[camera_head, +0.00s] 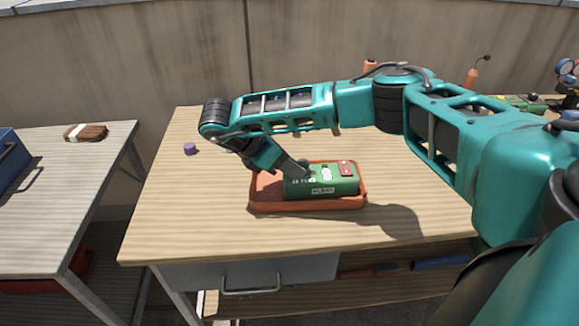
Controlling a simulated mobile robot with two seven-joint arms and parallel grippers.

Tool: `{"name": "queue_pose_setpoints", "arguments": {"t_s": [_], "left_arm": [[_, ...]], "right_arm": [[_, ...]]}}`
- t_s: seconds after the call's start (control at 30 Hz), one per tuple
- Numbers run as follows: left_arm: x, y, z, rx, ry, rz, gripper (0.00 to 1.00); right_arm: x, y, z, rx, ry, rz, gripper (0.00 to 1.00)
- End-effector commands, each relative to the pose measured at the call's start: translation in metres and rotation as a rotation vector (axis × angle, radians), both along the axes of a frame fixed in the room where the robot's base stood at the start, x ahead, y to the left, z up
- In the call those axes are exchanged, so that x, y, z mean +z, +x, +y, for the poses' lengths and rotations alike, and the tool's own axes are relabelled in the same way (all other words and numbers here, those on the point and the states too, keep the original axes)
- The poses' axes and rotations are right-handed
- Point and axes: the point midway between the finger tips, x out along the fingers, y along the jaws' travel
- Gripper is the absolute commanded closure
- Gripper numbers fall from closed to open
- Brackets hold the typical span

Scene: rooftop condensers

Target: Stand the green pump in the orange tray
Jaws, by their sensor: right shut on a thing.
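The green pump (335,186) is a boxy green body with white markings and a small red patch on top. It is inside the outline of the orange tray (262,207), toward its right side. I cannot tell whether its underside touches the tray floor. My right gripper (299,171) reaches down from the upper left and is shut on the pump's left end; its fingertips are partly hidden. My left gripper is not in view.
The tray rests on a wooden workbench (180,215) with a drawer (250,275) below. A purple cap (190,148) lies at the back left. A brush (86,132) and a blue box (12,160) are on the left table. The bench's front left is clear.

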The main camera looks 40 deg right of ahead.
Motion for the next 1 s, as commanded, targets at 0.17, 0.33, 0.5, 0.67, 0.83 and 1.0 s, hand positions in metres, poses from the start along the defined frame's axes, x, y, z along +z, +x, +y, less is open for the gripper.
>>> {"name": "queue_pose_setpoints", "arguments": {"t_s": [0.17,0.33,0.5,0.67,0.83,1.0], "left_arm": [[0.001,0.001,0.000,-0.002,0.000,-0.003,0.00],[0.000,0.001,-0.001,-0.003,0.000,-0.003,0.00],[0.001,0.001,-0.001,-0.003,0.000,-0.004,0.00],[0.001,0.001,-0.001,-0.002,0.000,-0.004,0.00],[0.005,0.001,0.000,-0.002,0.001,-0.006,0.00],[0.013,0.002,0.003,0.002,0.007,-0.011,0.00]], "right_arm": [[0.001,0.000,0.000,-0.001,-0.002,-0.001,1.00],[-0.001,0.000,0.000,0.000,0.000,0.000,0.61],[-0.001,0.000,0.000,0.000,0.000,0.000,0.44],[-0.001,0.000,0.000,0.000,0.000,0.000,0.44],[0.005,0.001,0.002,0.001,0.001,-0.002,0.44],[0.028,0.007,0.020,0.003,0.001,-0.004,0.44]]}}
